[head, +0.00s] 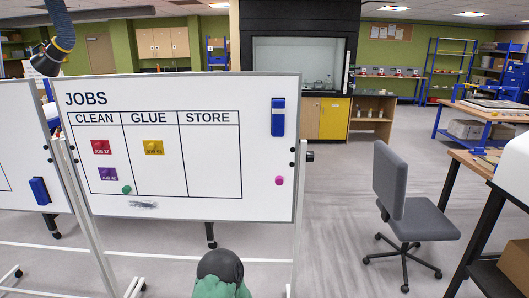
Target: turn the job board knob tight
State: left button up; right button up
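The white job board (265,170) stands upright in a frame with light posts, its JOBS grid facing me. A small black knob (309,156) sticks out at the board's right edge, about mid-height. I cannot tell from here whether it is tight or loose. Dark fittings also show at the left side of the board. Neither my left nor my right gripper is in view.
A dark rounded shape with green below (221,268) rises at the bottom edge; I cannot tell what it is. A grey chair (392,185) stands to the right, near a workbench (470,158). Another whiteboard (18,160) is at left.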

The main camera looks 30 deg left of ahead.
aim_at(310, 156)
jog(key=i+l+u, duration=0.2)
jog(key=l+u, duration=0.25)
jog(key=l, duration=0.2)
jog(key=l+u, duration=0.45)
jog(key=l, duration=0.2)
jog(key=l+u, duration=0.45)
jog(key=l, duration=0.3)
